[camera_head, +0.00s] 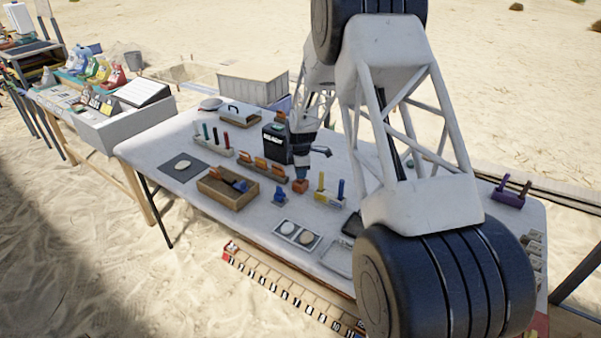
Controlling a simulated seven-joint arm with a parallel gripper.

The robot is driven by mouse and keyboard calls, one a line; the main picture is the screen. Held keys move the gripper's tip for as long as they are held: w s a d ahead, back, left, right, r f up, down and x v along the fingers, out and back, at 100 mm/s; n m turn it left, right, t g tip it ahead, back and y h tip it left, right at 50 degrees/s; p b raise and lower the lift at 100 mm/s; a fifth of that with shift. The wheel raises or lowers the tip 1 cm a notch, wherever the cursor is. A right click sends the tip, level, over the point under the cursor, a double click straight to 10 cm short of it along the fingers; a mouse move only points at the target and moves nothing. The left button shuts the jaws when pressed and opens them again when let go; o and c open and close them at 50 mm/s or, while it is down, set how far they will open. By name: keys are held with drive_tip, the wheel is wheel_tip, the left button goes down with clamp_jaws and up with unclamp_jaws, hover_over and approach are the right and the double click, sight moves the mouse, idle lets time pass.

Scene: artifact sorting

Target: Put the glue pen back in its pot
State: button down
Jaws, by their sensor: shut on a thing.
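My gripper (300,173) is over the middle of the white table, pointing down. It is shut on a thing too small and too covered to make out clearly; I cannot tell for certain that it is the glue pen. A small orange-brown block-like thing (300,186) sits directly below the fingertips. It may be the pot, and I cannot tell whether the held thing touches it or is inside it. A white holder with a yellow and a blue upright stick (329,199) stands just to its right.
A black box (277,144) stands close behind my gripper. A rack of orange-handled things (264,168) and a wooden tray (228,194) lie to the left. A rack of coloured pens (214,148) is farther left. My arm hides the table's right middle.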

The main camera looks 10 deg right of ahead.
drive_tip(key=shift+f, duration=0.15)
drive_tip(key=c, duration=1.1)
unclamp_jaws()
drive_tip(key=shift+o, duration=0.2)
wheel_tip(320, 180, up, 12)
drive_tip(key=shift+r, duration=0.15)
drive_tip(key=shift+r, duration=0.1)
